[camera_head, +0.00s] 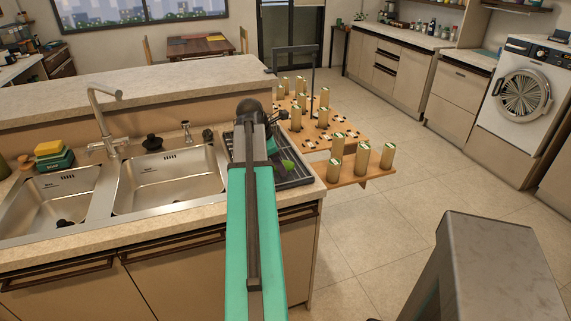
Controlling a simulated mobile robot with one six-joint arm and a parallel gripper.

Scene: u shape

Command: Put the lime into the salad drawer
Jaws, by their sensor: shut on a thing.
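The lime (288,164) shows as a small green shape just right of the end of my arm, over the dark draining tray (300,182) on the sink counter. My gripper (275,152) is shut on the lime. The arm's links cover most of the gripper, so the finger contact is largely hidden. I cannot tell whether the lime touches the tray. I cannot make out a salad drawer in this view.
The double sink (170,180) and tall tap (100,115) lie left of my arm. Wooden boards with upright cylinders (361,158) stand beyond the counter's right end. A grey block (505,270) stands at the lower right. The floor (400,210) between is clear.

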